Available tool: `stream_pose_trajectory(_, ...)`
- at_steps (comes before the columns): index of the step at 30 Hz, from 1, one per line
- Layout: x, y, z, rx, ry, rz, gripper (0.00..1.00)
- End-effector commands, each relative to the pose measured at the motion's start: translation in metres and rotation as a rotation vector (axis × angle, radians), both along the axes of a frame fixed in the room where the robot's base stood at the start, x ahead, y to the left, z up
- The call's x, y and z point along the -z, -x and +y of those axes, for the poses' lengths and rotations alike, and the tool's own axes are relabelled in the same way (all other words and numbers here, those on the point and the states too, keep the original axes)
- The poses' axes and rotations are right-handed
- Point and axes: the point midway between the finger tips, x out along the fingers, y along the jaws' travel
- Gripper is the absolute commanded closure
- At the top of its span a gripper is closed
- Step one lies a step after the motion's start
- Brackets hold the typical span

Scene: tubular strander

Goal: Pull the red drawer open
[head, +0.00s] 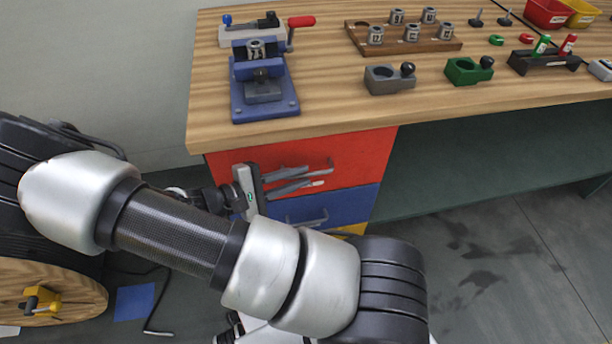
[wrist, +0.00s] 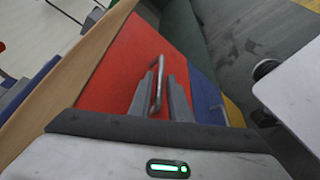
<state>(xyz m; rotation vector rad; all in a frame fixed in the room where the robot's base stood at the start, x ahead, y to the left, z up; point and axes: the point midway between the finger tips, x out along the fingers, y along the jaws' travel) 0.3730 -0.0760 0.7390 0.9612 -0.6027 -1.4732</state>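The red drawer (head: 350,152) is the top drawer under the workbench. Its front looks flush with the blue drawer below, so it appears closed. Its grey bar handle (head: 330,164) is partly hidden by my gripper in the head view. My gripper (head: 314,176) is in front of the red drawer, its two grey fingers apart. In the wrist view the red drawer (wrist: 122,72) fills the middle, and the handle (wrist: 158,70) shows between the spread fingertips of my gripper (wrist: 160,85). I cannot tell whether either finger touches the handle.
The wooden bench top (head: 330,110) overhangs the drawers and carries a blue vise (head: 263,90) and several fixtures. The blue drawer (head: 345,206) with its own handle (head: 308,220) lies just below. Open floor (head: 500,250) extends to the right.

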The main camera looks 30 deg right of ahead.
Motion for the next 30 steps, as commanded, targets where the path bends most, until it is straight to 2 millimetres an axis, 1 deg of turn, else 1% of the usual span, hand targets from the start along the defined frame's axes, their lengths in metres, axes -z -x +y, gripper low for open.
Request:
stream_pose_trajectory(1,0.003,0.0,-0.008,0.001,0.001,0.001,0.83)
stream_pose_trajectory(3,0.004,-0.001,-0.016,0.001,0.001,0.001,0.83)
stream_pose_trajectory(6,0.006,-0.002,-0.023,0.0,0.0,0.0,0.83)
stream_pose_trajectory(9,0.006,-0.001,-0.026,0.001,-0.001,0.0,0.83)
stream_pose_trajectory(16,0.006,-0.002,-0.027,0.0,-0.001,0.0,0.83)
stream_pose_trajectory(17,0.006,-0.002,-0.027,0.001,-0.001,0.0,0.85)
stream_pose_trajectory(18,0.006,-0.002,-0.027,0.0,-0.001,0.0,0.91)
stream_pose_trajectory(20,0.006,-0.002,-0.027,0.0,-0.001,0.0,1.0)
stream_pose_trajectory(30,0.006,-0.002,-0.026,0.0,-0.001,0.0,1.0)
